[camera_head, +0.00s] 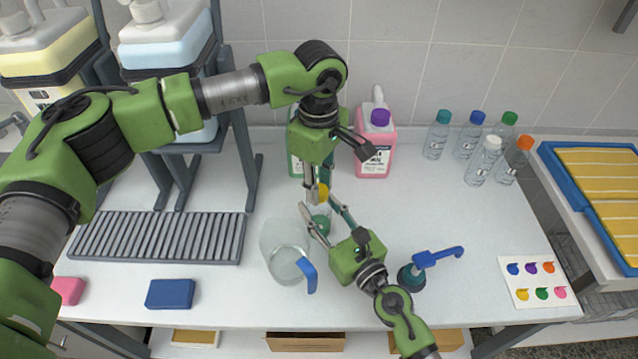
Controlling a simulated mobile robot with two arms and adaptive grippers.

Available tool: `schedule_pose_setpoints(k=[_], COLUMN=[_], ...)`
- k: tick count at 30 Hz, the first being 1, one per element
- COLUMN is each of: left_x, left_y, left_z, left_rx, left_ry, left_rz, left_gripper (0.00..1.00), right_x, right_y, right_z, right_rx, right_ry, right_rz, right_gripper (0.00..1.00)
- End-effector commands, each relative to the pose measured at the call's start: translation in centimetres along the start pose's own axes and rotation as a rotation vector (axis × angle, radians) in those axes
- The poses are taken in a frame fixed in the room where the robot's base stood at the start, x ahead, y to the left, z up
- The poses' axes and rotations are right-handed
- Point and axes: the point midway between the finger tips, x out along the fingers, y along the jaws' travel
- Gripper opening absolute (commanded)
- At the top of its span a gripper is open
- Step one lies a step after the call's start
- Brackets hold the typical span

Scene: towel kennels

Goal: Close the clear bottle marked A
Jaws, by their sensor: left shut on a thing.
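A small clear bottle (320,221) with something green showing through it stands near the middle of the table, mostly hidden by my grippers. No letter A can be read on it. My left gripper (318,189) points down just above the bottle and is shut on a yellow cap (323,193). I cannot tell if the cap touches the bottle's mouth. My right gripper (319,203) reaches in from the front, with one finger on each side of the bottle. I cannot tell whether these fingers press on it.
A clear pitcher (285,262) with a blue handle stands close left of the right gripper. A blue-handled tool (425,262) is to its right. Behind are a pink jug (376,150) and a partly hidden green-labelled jug (296,155). Capped bottles (484,160) stand back right, beyond free table.

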Motion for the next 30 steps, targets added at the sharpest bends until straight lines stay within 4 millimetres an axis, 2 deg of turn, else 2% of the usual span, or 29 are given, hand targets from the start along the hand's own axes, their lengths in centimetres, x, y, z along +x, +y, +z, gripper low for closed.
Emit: schedule_pose_setpoints(k=[3,7,8,10,22,26,30], left_x=[0.0,0.0,0.0,0.0,-0.4,-2.0,-5.0], left_y=[0.0,0.0,0.0,0.0,0.1,0.1,0.1], left_z=[-0.1,-0.1,-0.1,-0.1,0.0,-0.1,-0.1], left_rx=[0.162,0.149,0.148,0.148,0.147,0.147,0.147], left_ry=[0.001,0.001,0.001,0.001,0.001,0.001,0.003], left_rz=[0.001,0.001,0.001,0.001,0.001,0.004,0.004], left_gripper=[0.0,0.0,0.27,0.44,0.44,0.44,0.44], right_x=[0.0,0.0,0.0,0.0,0.0,0.0,0.0], right_y=[0.0,0.0,0.0,0.0,0.0,0.0,0.0], right_z=[-0.1,-0.1,-0.1,-0.1,-0.1,-0.1,-0.1], right_rx=[-0.001,-0.001,-0.001,-0.001,-0.001,-0.001,-0.001], right_ry=[0.001,0.001,0.001,0.001,0.001,0.001,0.001], right_rz=[0.0,0.0,0.0,0.0,0.0,0.0,0.0], right_gripper=[0.0,0.0,0.0,0.0,0.0,0.0,0.0])
